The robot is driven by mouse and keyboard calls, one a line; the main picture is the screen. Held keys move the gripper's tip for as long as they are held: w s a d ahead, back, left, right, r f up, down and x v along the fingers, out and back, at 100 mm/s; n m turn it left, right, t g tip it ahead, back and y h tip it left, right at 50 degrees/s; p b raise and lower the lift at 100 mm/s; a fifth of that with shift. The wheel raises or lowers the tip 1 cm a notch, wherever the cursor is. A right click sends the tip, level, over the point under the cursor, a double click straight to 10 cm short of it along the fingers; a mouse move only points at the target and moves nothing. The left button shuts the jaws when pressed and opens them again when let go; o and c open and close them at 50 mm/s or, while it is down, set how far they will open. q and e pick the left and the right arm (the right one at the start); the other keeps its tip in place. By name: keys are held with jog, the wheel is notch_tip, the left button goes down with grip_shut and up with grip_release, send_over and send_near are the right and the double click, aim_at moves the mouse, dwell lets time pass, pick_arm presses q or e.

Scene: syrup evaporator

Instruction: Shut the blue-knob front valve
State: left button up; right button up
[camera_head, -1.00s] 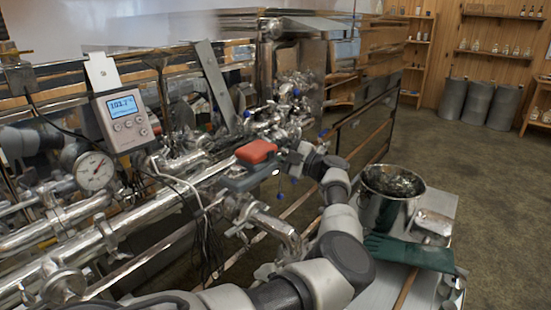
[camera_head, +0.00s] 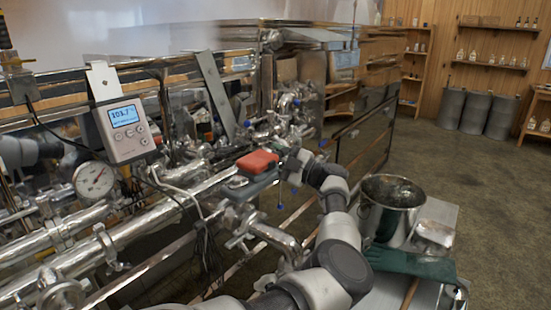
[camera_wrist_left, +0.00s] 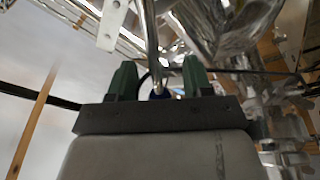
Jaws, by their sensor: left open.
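My left arm rises from the bottom of the head view and bends up to the cluster of valves and pipes. Its gripper end is small there and its fingers are hard to make out. In the left wrist view my left gripper (camera_wrist_left: 159,66) is open, with two green fingers apart. A shiny metal rod stands between them, and a dark blue knob (camera_wrist_left: 157,95) shows low between the fingers. I cannot tell whether the fingers touch it. In the head view several small blue knobs show, one hanging below the pipework (camera_head: 280,206). My right gripper is not in view.
A red-topped device (camera_head: 257,162) sits beside the wrist. A display box (camera_head: 125,131) and a round gauge (camera_head: 93,180) stand left among pipes. A metal bucket (camera_head: 390,208) and dark green gloves (camera_head: 413,264) rest on a cart at right. Open floor lies beyond.

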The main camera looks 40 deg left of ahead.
pick_arm(q)
jog(key=b+v, duration=0.4)
jog(key=v, duration=0.6)
jog(key=shift+d, duration=0.4)
